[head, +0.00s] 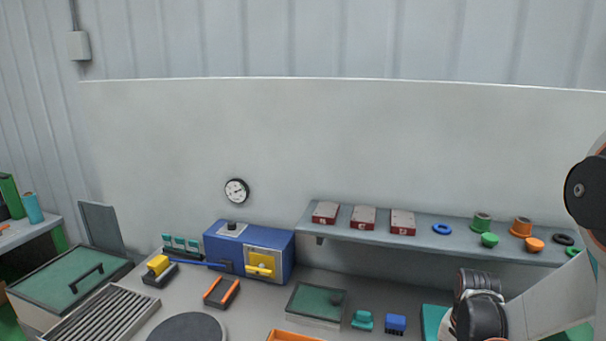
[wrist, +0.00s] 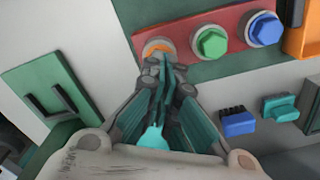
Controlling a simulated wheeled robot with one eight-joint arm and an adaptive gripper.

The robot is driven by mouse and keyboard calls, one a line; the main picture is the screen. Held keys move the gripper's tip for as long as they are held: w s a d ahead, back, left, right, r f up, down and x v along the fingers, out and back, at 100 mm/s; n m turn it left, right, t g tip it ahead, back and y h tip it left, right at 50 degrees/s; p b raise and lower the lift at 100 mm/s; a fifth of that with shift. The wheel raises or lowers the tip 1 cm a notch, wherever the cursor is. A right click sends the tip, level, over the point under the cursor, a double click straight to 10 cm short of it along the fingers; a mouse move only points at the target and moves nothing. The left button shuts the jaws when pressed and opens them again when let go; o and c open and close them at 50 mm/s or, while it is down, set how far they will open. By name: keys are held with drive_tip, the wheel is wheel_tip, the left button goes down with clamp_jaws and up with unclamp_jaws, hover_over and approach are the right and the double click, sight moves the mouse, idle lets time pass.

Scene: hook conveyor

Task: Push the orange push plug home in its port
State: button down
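The orange push plug (wrist: 157,47) sits at a port on the left end of a red strip (wrist: 185,32) in the wrist view. Its lower part is hidden by my fingertips. My gripper (wrist: 162,62) has its fingers drawn together, with the tips at the plug's near edge. I cannot tell whether they touch it, nor how deep the plug sits. In the head view my wrist is at the lower right and the fingertips are hidden.
A green panel with a dark handle (wrist: 52,98) lies left of my gripper. A blue block (wrist: 238,123) and a teal block (wrist: 280,107) are at right. An orange bin (wrist: 302,28) is at upper right. In the head view a shelf (head: 415,238) runs behind my arm.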

drive_tip(key=shift+f+b, duration=1.15)
drive_tip(key=shift+f, duration=0.1)
idle(0.8)
drive_tip(key=shift+r, duration=0.1)
drive_tip(key=shift+r+p, duration=2.25)
drive_tip(key=shift+r, duration=1.25)
